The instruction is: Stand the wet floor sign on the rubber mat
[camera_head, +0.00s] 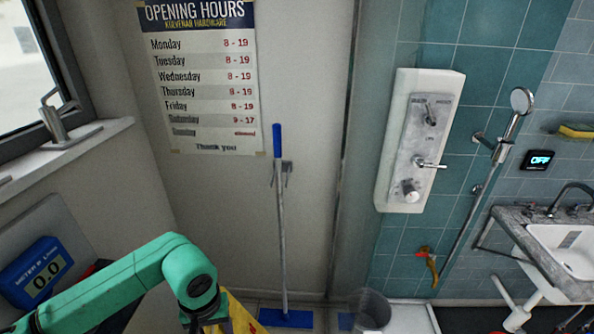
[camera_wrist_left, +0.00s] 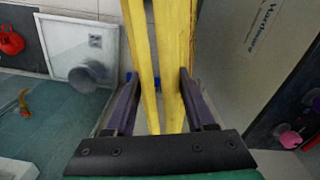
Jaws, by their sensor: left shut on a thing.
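The yellow wet floor sign (camera_wrist_left: 172,60) is between the fingers of my left gripper (camera_wrist_left: 158,76), which is shut on it in the left wrist view. Its two panels show as long yellow strips running up out of the picture. In the head view, only a yellow part of the sign (camera_head: 238,318) shows at the bottom edge, beside my green left arm. The arm hides the rest, and my left fingers do not show there. I cannot make out the rubber mat for certain in either view. My right gripper is in neither view.
A sink (camera_head: 565,250) is at the right. A blue meter box (camera_head: 36,272) is at the lower left.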

